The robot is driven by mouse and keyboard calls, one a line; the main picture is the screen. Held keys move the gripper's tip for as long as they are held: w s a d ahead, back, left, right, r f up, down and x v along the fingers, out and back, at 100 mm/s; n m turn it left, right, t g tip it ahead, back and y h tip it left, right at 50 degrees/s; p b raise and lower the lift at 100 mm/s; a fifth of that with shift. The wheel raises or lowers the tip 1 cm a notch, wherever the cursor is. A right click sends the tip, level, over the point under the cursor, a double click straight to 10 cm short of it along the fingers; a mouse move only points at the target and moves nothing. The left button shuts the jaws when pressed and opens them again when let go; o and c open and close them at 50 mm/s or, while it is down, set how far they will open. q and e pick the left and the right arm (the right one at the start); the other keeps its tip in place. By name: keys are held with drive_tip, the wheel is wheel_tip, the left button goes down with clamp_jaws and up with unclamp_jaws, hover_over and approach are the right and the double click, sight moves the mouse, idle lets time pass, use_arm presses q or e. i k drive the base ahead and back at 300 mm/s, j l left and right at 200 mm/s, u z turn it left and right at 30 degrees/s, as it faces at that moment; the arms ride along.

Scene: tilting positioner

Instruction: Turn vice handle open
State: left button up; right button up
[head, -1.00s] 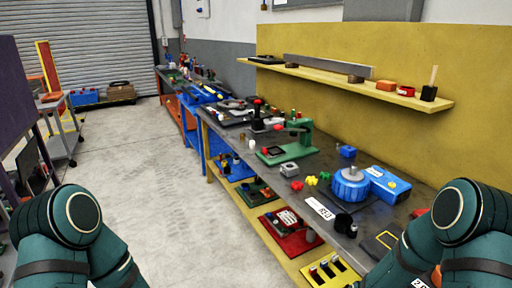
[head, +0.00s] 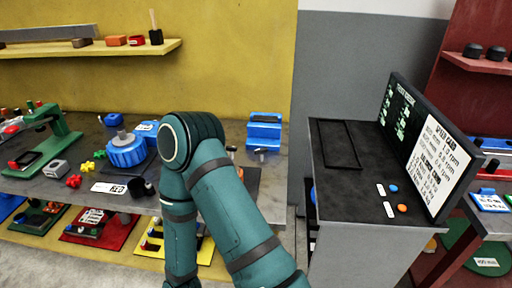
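A blue vice-like device (head: 264,131) stands at the right end of the grey workbench, beside the yellow wall. A small grey handle-like part (head: 261,152) shows at its front; its exact position is too small to tell. One teal arm of mine rises from the bottom middle and covers part of the bench left of this device. Neither gripper is in view, so whether they are open or shut is hidden.
A blue round positioner (head: 127,152) and a green press (head: 45,138) stand farther left on the bench (head: 95,205). A grey console (head: 345,200) with a dark sign panel (head: 425,140) stands to the right, across a narrow gap. A shelf (head: 90,50) is above.

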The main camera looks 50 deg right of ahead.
sight(260, 151)
drive_tip(key=z, duration=1.85)
